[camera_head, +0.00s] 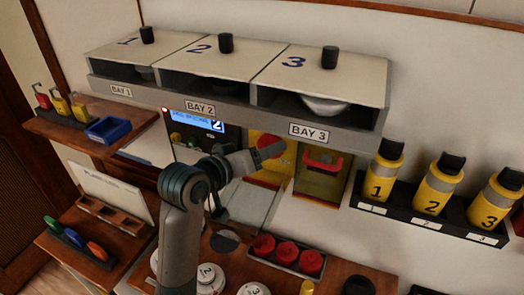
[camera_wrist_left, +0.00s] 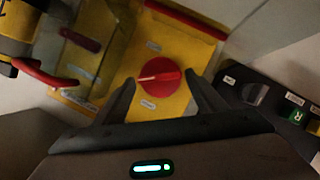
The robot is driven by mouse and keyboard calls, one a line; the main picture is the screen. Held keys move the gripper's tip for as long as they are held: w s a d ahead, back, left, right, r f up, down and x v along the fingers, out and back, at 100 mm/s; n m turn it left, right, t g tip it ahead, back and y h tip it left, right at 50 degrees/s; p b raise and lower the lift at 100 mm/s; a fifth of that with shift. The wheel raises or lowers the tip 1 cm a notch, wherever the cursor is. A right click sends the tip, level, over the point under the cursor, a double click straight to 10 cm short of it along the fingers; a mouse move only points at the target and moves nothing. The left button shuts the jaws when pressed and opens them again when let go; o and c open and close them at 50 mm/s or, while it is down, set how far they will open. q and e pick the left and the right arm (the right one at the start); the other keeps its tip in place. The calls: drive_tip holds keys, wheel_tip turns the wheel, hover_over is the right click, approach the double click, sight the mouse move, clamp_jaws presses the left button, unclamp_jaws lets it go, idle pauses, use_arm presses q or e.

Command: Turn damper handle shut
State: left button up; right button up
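A round red rotary knob (camera_wrist_left: 160,77) with a pale pointer mark sits on a yellow panel (camera_wrist_left: 152,30). In the wrist view its pointer lies roughly sideways, towards picture left. In the head view the knob (camera_head: 266,143) is partly hidden by my left gripper (camera_head: 258,157). A red bar handle (camera_head: 322,160) sits in a yellow housing beside the panel. The small labels are unreadable, so I cannot tell which is marked damper. My right gripper is out of view.
A dark panel with a lit display (camera_head: 196,121) adjoins the yellow panel. A shelf of numbered bays (camera_head: 230,104) overhangs above. Yellow canisters (camera_head: 432,187) stand at the right. Red caps (camera_head: 287,252) and white discs lie below on the bench.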

use_arm(q)
drive_tip(key=c, duration=0.7)
drive_tip(key=shift+o, duration=0.2)
drive_tip(key=shift+m, duration=0.3)
drive_tip(key=shift+s+d+r+m+t+y, duration=0.1)
drive_tip(key=shift+d+m+t+y, duration=0.15)
drive_tip(key=shift+m+y, duration=0.65)
drive_tip(key=shift+s+d+m+t+y, duration=0.1)
drive_tip(key=shift+m+t+y, duration=0.15)
drive_tip(key=shift+m+y, duration=0.65)
drive_tip(key=o, duration=1)
drive_tip(key=shift+w, duration=0.15)
drive_tip(key=shift+o, duration=0.2)
